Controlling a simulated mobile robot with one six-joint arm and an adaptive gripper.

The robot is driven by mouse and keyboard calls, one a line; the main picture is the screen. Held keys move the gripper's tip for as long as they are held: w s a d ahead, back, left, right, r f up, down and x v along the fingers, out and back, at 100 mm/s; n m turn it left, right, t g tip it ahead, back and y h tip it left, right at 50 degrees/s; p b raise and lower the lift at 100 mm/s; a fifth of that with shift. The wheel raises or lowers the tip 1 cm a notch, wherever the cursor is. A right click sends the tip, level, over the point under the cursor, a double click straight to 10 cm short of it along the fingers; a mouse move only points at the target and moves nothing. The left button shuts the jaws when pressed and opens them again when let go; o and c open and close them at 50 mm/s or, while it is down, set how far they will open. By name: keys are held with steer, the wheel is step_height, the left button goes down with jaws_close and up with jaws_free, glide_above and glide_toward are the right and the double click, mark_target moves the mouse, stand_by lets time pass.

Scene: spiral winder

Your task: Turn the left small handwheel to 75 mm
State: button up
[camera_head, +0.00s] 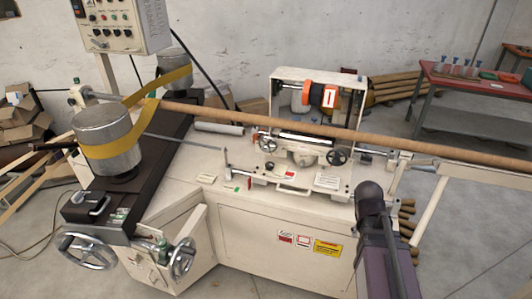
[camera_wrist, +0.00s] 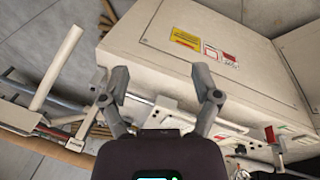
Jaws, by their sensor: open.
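Any millimetre scale is too small to read. My gripper (camera_wrist: 161,92) is open and empty in the wrist view, its fingers apart in front of the machine's cream cabinet (camera_wrist: 235,75). I make out no small handwheel in the wrist view. In the head view my arm rises at the lower right, apart from the left small handwheel.
A long brown tube (camera_head: 300,130) crosses in front of the cutting unit's frame (camera_head: 277,90). Two large handwheels (camera_head: 85,250) (camera_head: 182,258) stand at the lower left. A red table (camera_head: 470,82) is at the back right. Grey floor (camera_head: 470,255) is open at the right.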

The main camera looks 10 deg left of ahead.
steer(key=w+a+f+n+t+h+b, duration=0.35)
steer(key=w+a+n+b, duration=0.2)
steer(key=w+n, duration=0.4)
steer(key=n+t+y+b, duration=0.5)
steer(key=n+t+b, duration=0.75)
steer(key=n, duration=1.05)
glide_toward(265, 150)
steer(key=s, duration=0.3)
steer(key=shift+w+a+f+t+h+p, duration=0.1)
steer(key=shift+w+a+t+h+p, duration=0.2)
steer(key=shift+p, duration=0.2)
steer(key=shift+w, duration=0.1)
steer(key=w, duration=0.9)
steer(key=w+d, duration=0.1)
steer(key=w, duration=0.3)
steer(key=shift+w, duration=0.25)
jaws_close()
